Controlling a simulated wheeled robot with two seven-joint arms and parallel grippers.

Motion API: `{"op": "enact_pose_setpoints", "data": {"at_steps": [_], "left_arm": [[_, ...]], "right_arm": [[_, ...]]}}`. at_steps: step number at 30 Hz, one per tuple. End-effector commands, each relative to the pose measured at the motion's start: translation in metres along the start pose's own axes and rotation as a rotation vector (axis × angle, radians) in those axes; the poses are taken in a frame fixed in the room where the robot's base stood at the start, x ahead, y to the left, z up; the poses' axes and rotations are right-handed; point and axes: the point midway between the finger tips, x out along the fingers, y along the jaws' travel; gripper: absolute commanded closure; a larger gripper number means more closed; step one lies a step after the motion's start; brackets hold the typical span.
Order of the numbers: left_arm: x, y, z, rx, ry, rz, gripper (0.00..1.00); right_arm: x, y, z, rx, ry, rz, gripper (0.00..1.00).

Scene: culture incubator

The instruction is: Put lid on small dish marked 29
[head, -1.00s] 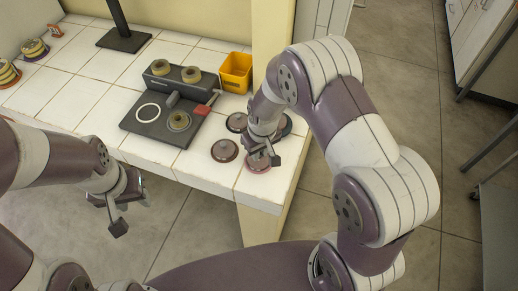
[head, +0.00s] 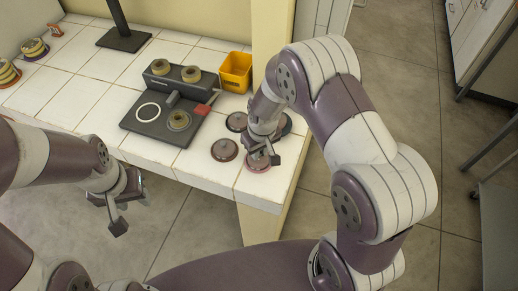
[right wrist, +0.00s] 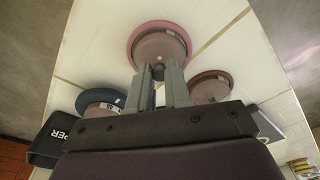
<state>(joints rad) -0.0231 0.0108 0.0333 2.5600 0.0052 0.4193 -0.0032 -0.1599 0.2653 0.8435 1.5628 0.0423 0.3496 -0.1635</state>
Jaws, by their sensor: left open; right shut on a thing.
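My right gripper (head: 262,151) is shut on a small knob (right wrist: 158,72) on a brownish lid (right wrist: 161,46). The lid lies over a pink-rimmed dish (right wrist: 133,38) near the counter's front right corner, which also shows in the head view (head: 256,167). Whether lid and dish are fully seated I cannot tell. A brown dish (head: 224,150) is to its left, another dark one (head: 236,121) behind, and a teal-rimmed dish (right wrist: 90,99) has a white label. No number 29 is readable. My left gripper (head: 117,212) is open and empty, in front of the counter.
A dark grey device (head: 150,125) with a white ring and round pieces on it stands mid-counter. An orange-yellow box (head: 235,72) is behind, beside the cream pillar (head: 272,35). A black stand (head: 124,40) is at the back. The left front of the white tiled counter (head: 70,90) is clear.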

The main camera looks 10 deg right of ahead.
Motion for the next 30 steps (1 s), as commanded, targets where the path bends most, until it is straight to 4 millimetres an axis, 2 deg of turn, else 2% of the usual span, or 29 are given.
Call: {"op": "enact_pose_setpoints", "data": {"at_steps": [28, 29, 30], "left_arm": [[-0.0022, 0.0000, -0.0003, 0.000, 0.000, 0.000, 0.57], [-0.0023, 0.0000, -0.0003, 0.000, 0.000, 0.000, 0.57], [-0.0023, 0.0000, -0.0003, 0.000, 0.000, 0.000, 0.57]], "right_arm": [[0.0023, -0.0001, 0.0006, 0.000, 0.000, 0.000, 1.00], [0.0023, -0.0001, 0.0006, 0.000, 0.000, 0.000, 0.79], [0.0023, -0.0001, 0.0006, 0.000, 0.000, 0.000, 0.66]]}}
